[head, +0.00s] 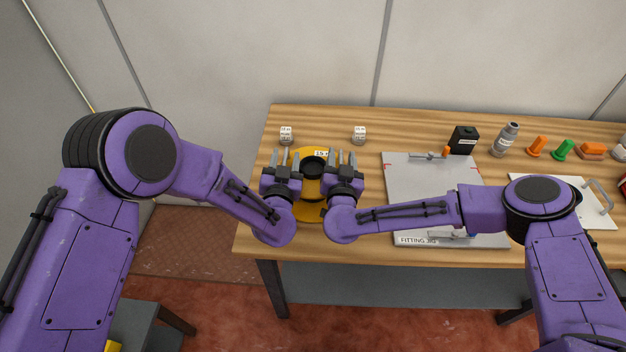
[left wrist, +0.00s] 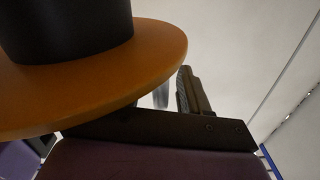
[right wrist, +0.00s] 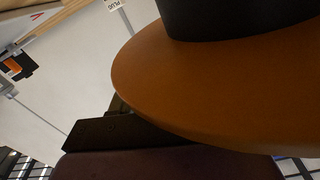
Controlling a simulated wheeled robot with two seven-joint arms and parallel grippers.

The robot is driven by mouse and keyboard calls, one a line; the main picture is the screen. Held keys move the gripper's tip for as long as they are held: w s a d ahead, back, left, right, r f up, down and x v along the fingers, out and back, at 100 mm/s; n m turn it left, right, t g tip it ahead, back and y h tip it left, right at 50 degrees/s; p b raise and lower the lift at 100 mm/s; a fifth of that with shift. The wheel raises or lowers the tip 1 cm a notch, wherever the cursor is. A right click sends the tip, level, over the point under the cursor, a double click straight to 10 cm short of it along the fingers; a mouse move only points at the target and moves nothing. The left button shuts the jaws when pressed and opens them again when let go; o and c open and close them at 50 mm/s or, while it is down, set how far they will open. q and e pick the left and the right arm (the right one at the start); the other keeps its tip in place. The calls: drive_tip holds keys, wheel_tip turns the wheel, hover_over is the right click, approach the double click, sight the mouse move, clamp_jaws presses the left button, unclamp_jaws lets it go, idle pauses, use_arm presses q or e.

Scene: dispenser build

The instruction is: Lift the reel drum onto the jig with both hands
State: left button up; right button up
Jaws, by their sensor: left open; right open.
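The reel drum, with yellow-orange flanges and a black core (head: 313,167), stands on the left part of the wooden table. Its orange flange fills much of the left wrist view (left wrist: 150,65) and of the right wrist view (right wrist: 190,90). My left gripper (head: 284,160) is open at the drum's left side. My right gripper (head: 343,160) is open at its right side. The grippers hide parts of the drum, and I cannot tell whether the fingers touch it. The grey jig plate (head: 425,172), marked FITTING JIG, lies to the right, partly under my right forearm.
Two small white labelled blocks stand behind the drum, one left (head: 286,134) and one right (head: 359,134). A black box (head: 463,139), a grey bottle (head: 505,139) and orange and green pieces (head: 562,149) line the back right. A white board with a handle (head: 597,197) lies at the right.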

use_arm(q)
drive_tip(key=shift+s+r, duration=0.1)
use_arm(e)
drive_tip(key=shift+s+r, duration=0.1)
use_arm(q)
clamp_jaws()
use_arm(e)
clamp_jaws()
use_arm(q)
drive_tip(key=shift+s, duration=0.1)
idle(0.8)
